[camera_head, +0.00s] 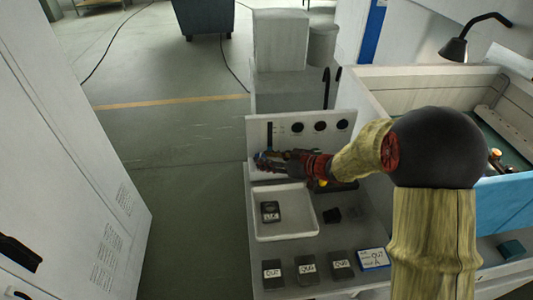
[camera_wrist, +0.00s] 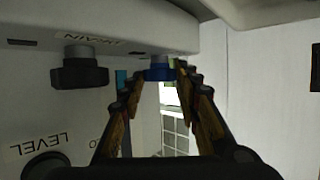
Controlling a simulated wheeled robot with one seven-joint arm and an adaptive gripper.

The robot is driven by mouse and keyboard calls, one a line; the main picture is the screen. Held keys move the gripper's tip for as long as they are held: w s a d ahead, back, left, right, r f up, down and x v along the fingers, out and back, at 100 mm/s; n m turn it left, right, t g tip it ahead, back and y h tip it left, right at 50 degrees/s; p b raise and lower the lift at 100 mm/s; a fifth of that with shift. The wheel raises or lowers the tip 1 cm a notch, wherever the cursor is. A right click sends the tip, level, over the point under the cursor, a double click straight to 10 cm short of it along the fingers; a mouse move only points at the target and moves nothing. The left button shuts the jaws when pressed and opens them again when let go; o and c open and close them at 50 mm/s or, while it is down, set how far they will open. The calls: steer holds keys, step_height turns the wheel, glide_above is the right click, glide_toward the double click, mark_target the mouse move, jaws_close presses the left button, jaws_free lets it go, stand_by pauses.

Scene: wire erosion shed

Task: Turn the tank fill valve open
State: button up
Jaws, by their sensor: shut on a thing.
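A white upright panel (camera_head: 259,124) stands at the back of the work table. My gripper (camera_head: 264,159) is at its lower left, with the arm reaching in from the right. In the wrist view my gripper (camera_wrist: 160,76) has its two fingers on either side of a small blue handle (camera_wrist: 158,73) on a short grey stem and is shut on it. The handle looks like a valve handle; its label is not readable. Its turn angle is hard to tell. A black knob (camera_wrist: 80,73) sits left of it in that view. The handle is mostly hidden in the head view.
Several black round fittings (camera_head: 320,126) line the panel's top. A white tray (camera_head: 258,226) holding a black block lies below my gripper, with labelled dark blocks (camera_head: 307,267) in front. A pale open tank (camera_head: 430,76) is right, a grey cabinet (camera_head: 65,140) left. Floor between is clear.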

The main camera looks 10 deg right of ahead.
steer(key=shift+w+d+r+n+g+y+p, duration=0.15)
steer(key=shift+n+g+y+p, duration=0.35)
steer(key=shift+p, duration=0.8)
steer(key=shift+w+d+r+n+g+y+p, duration=0.1)
steer(key=shift+w+r+n+g+y+p, duration=0.3)
steer(key=shift+p, duration=0.85)
steer(key=shift+s+f+n+g+p, duration=0.15)
steer(key=shift+f+n+g+p, duration=0.25)
steer(key=shift+n+g+p, duration=0.3)
steer(key=o, duration=1.2)
steer(key=shift+f, duration=0.1)
steer(key=shift+c, duration=0.2)
steer(key=v, duration=0.8)
